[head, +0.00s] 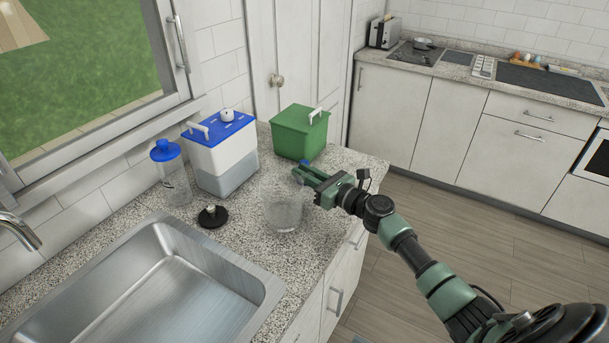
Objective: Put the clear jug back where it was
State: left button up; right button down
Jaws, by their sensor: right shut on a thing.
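The clear jug (284,212) is a see-through round vessel over the granite counter, to the right of the sink. My right gripper (304,177) comes in from the right and is shut on the jug near its upper right side. The jug looks upright. I cannot tell whether its base touches the counter. The exact contact between the fingers and the jug is hard to see. My left gripper is not in view.
A black knobbed lid (211,217) lies left of the jug. Behind stand a clear bottle with a blue cap (175,187), a white container with a blue lid (228,158) and a green box (297,134). The steel sink (248,277) is in front. Counter (313,247) right of the sink is bare.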

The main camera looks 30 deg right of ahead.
jog(key=c, duration=1.4)
grip_release()
jog(key=shift+c, duration=0.2)
jog(key=shift+o, duration=0.4)
jog(key=shift+r, duration=0.1)
jog(key=b+v, duration=0.1)
jog(key=v, duration=1.1)
jog(key=shift+b, duration=0.4)
jog(key=shift+s, duration=0.1)
